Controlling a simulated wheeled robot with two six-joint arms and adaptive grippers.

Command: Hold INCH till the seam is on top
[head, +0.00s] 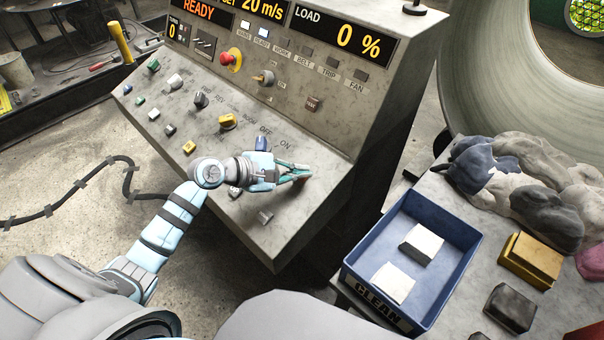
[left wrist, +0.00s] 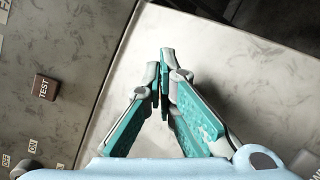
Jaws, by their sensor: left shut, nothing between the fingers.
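The grey control panel (head: 150,90) slopes across the middle of the head view, with several buttons and knobs. I cannot make out a label reading INCH, and my arm covers some of the lower controls. My left gripper (head: 303,172) is shut and empty over the lower right of the panel, right of a blue control (head: 262,143). In the left wrist view its fingertips (left wrist: 166,58) are together over bare panel, right of the brown TEST button (left wrist: 45,88). A large pale round machine part (head: 462,90) stands at upper right; I see no clear seam on it. My right gripper is not in view.
The displays read READY (head: 198,12), 20 m/s and LOAD 0 % (head: 345,32). A red stop button (head: 233,57) sits on the upright face. A blue CLEAN tray (head: 455,232) with two white blocks, cloths (head: 515,180) and a yellow block (head: 531,258) lie at right.

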